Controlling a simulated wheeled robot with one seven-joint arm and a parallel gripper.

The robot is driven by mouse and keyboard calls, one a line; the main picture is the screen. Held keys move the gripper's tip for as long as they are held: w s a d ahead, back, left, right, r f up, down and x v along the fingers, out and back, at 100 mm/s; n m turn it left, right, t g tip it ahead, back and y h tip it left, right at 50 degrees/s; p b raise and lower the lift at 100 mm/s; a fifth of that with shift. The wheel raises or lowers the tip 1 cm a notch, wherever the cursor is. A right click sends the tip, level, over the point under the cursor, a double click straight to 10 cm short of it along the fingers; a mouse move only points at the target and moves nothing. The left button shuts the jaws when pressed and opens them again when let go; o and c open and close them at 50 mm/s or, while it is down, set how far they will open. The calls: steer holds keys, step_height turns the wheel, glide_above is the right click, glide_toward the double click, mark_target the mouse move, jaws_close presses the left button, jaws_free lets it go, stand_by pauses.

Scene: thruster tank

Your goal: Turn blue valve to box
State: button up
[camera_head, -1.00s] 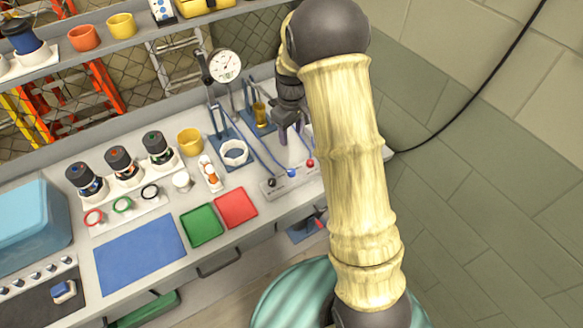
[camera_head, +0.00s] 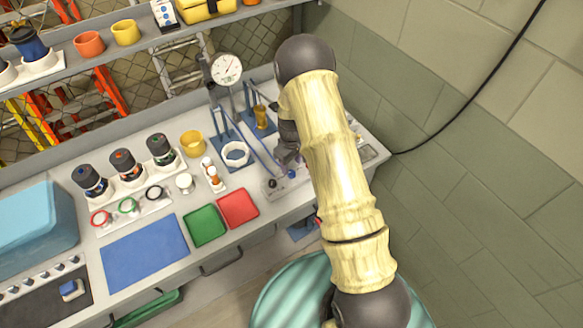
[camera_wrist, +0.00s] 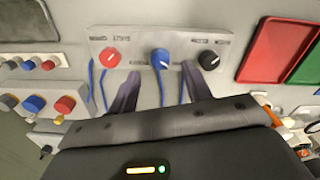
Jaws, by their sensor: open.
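The blue valve (camera_wrist: 160,58) is a round knob with a white pointer mark, in the middle of a light grey panel (camera_wrist: 133,40) in the wrist view. The panel's labels are too small to read surely. In the head view the blue valve (camera_head: 292,174) sits at the counter's front right, just below my gripper (camera_head: 288,158). In the wrist view my gripper (camera_wrist: 160,72) is open, with one dark finger on each side below the blue valve. The fingers appear empty; whether they touch the knob I cannot tell.
A red knob (camera_wrist: 111,57) and a black knob (camera_wrist: 208,61) flank the blue valve closely. Blue hoses (camera_wrist: 92,85) run beside the fingers. Red (camera_head: 238,208) and green (camera_head: 205,226) trays lie left of the panel. A gauge (camera_head: 226,68) stands behind.

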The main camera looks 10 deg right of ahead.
mark_target(292, 172)
steer(key=shift+f+p, duration=0.45)
steer(key=shift+f, duration=1.65)
steer(key=c, duration=1)
